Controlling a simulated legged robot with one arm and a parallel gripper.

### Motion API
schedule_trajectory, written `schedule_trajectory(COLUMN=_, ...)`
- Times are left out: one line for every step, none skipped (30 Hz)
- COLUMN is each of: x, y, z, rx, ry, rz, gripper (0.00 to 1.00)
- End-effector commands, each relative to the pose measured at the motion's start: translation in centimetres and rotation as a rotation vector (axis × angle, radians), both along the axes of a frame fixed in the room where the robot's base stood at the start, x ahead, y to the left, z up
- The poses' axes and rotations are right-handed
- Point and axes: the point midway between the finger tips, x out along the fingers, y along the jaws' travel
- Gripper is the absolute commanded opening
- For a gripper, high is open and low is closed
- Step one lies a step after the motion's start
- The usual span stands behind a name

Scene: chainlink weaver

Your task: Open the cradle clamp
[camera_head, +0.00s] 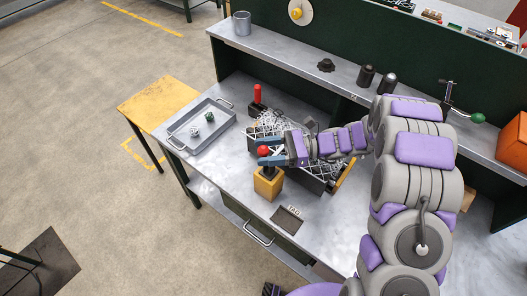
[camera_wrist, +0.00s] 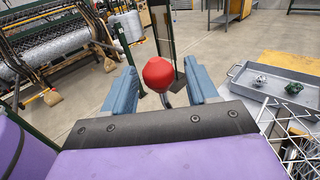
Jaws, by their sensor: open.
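A red ball knob (camera_head: 263,150) on a dark lever stands above a yellow block (camera_head: 268,183) with a dark top on the bench; this looks like the cradle clamp's handle. My gripper (camera_head: 270,156) is open around the knob, with one blue finger on either side. In the wrist view the red knob (camera_wrist: 159,74) sits between the two blue fingers of my gripper (camera_wrist: 160,80), with gaps showing on both sides. Its stem runs down behind the dark palm edge. The lever's lower part is hidden there. I cannot see the clamp's jaw clearly.
A dark crate (camera_head: 318,184) of wire links lies behind the gripper, with an upright red handle (camera_head: 257,93) beyond. A grey tray (camera_head: 176,143) holding two small parts is at left. A "TAG" plate (camera_head: 287,219) lies on the bench in front. A raised shelf (camera_head: 300,67) runs behind.

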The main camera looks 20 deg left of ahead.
Motion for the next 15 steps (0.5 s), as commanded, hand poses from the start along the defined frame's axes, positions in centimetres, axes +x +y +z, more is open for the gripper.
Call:
schedule_trajectory(x=-0.16, y=0.39, z=-0.01, rx=0.0, ry=0.0, rz=0.0, gripper=0.58)
schedule_trajectory(x=-0.2, y=0.53, z=0.0, rx=-0.001, ry=-0.001, rz=0.0, gripper=0.58)
schedule_trajectory(x=-0.26, y=0.68, z=0.01, rx=0.0, ry=-0.002, rz=-0.001, gripper=0.58)
schedule_trajectory(x=-0.3, y=0.76, z=0.01, rx=0.0, ry=-0.002, rz=-0.001, gripper=0.58)
schedule_trajectory(x=-0.31, y=0.82, z=0.02, rx=0.0, ry=-0.002, rz=-0.001, gripper=0.58)
schedule_trajectory(x=-0.33, y=0.88, z=0.02, rx=0.0, ry=-0.002, rz=-0.001, gripper=0.58)
schedule_trajectory(x=-0.34, y=0.9, z=0.02, rx=0.0, ry=-0.002, rz=-0.001, gripper=0.58)
schedule_trajectory(x=-0.33, y=0.9, z=0.02, rx=0.0, ry=-0.002, rz=-0.001, gripper=0.58)
schedule_trajectory(x=-0.32, y=0.91, z=0.03, rx=0.0, ry=-0.003, rz=-0.001, gripper=0.58)
schedule_trajectory(x=-0.33, y=0.89, z=0.03, rx=0.0, ry=-0.002, rz=-0.001, gripper=0.58)
schedule_trajectory(x=-0.32, y=0.88, z=0.04, rx=0.0, ry=-0.003, rz=-0.001, gripper=0.58)
schedule_trajectory(x=-0.32, y=0.88, z=0.03, rx=0.0, ry=-0.002, rz=-0.001, gripper=0.58)
schedule_trajectory(x=-0.33, y=0.88, z=0.03, rx=0.0, ry=-0.002, rz=-0.001, gripper=0.57)
schedule_trajectory(x=-0.33, y=0.88, z=0.03, rx=0.0, ry=-0.002, rz=-0.001, gripper=0.54)
schedule_trajectory(x=-0.33, y=0.88, z=0.03, rx=0.0, ry=-0.002, rz=-0.001, gripper=0.51)
